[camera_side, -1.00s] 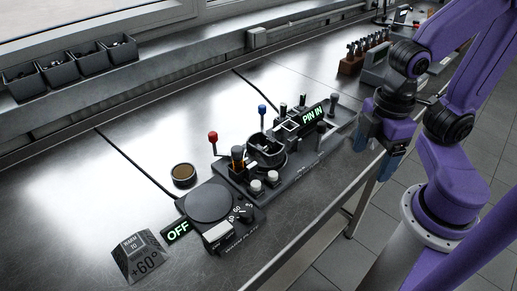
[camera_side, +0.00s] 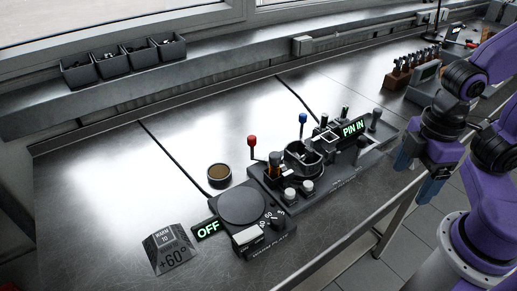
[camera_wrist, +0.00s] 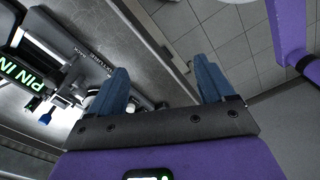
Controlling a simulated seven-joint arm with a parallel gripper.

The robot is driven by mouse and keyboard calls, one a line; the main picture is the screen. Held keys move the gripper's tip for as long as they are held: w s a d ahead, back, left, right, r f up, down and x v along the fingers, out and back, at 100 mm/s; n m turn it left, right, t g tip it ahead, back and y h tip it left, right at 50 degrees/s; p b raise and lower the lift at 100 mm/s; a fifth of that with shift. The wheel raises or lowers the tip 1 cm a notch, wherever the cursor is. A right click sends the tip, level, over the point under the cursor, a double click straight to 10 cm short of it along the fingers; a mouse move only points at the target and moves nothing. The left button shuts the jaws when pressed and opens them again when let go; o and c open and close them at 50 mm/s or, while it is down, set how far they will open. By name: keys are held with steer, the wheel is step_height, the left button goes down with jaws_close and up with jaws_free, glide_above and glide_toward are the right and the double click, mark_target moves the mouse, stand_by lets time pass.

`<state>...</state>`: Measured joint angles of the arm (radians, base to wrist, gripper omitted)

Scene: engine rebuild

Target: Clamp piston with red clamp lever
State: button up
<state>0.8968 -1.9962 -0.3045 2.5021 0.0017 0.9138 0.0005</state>
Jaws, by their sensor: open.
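The red clamp lever (camera_side: 252,142) stands upright at the left rear of the dark fixture (camera_side: 262,179) in the side view. A round dark holder (camera_side: 301,158) sits at the fixture's middle, beside a blue-knobbed lever (camera_side: 303,119). The piston cannot be told apart clearly at this size. My gripper (camera_side: 413,185) is open and empty, to the right of the fixture, by the bench's front edge. In the wrist view my gripper (camera_wrist: 160,65) has its blue fingers spread over floor and bench edge. The blue knob (camera_wrist: 45,118) shows there; the red lever does not.
A lit "PIN IN" sign (camera_side: 353,128) stands at the fixture's rear right. A warm plate (camera_side: 242,206) with an "OFF" sign (camera_side: 207,228) lies left of the fixture. A round brown-topped tin (camera_side: 219,173) stands behind it. The bench at left is clear.

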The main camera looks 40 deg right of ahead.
stand_by(0.3)
steer(key=c, duration=0.4)
steer(key=shift+w+a+r, duration=0.15)
steer(key=shift+w+a, duration=0.1)
steer(key=shift+a, duration=0.05)
steer(key=shift+c, duration=0.9)
step_height(320, 180, up, 9)
steer(key=t+y, duration=0.2)
steer(key=y, duration=0.2)
glide_above(253, 137)
steer(key=s+d, duration=0.3)
steer(key=d, duration=0.3)
steer(key=shift+n, duration=0.4)
steer(key=x, duration=1.7)
steer(key=shift+s+d, duration=0.1)
steer(key=shift+d, duration=0.25)
steer(key=shift+c, duration=0.4)
jaws_close()
